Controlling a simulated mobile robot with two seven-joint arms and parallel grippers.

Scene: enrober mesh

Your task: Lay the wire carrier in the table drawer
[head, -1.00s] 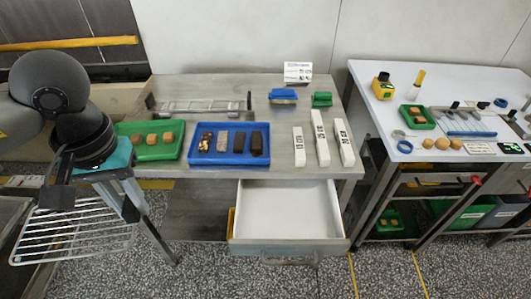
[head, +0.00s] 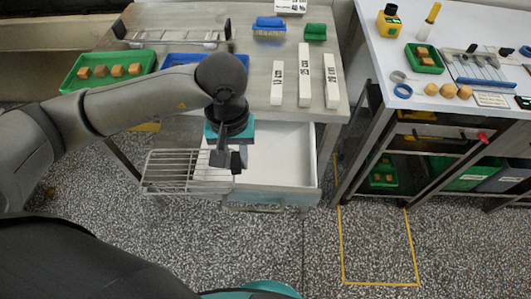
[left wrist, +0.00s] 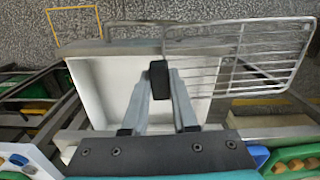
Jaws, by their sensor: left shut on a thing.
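My left gripper (head: 228,160) is shut on the wire carrier (head: 180,172), a flat silver wire grid, gripping it near its right end. The carrier hangs to the left of the gripper, mostly left of the drawer, and appears roughly level. The table drawer (head: 285,150) is pulled open, and the visible part of its white inside is empty. The arm and gripper hide its left part in the head view. In the left wrist view the carrier (left wrist: 265,60) overlaps one front corner of the drawer (left wrist: 95,85). My right gripper is not in view.
On the steel table (head: 262,70) are a green tray (head: 65,85) of brown blocks, a partly hidden blue tray (head: 175,58), white labelled bars (head: 304,75) and brushes (head: 269,30). A white-topped bench (head: 390,65) stands right. The floor before the drawer is clear.

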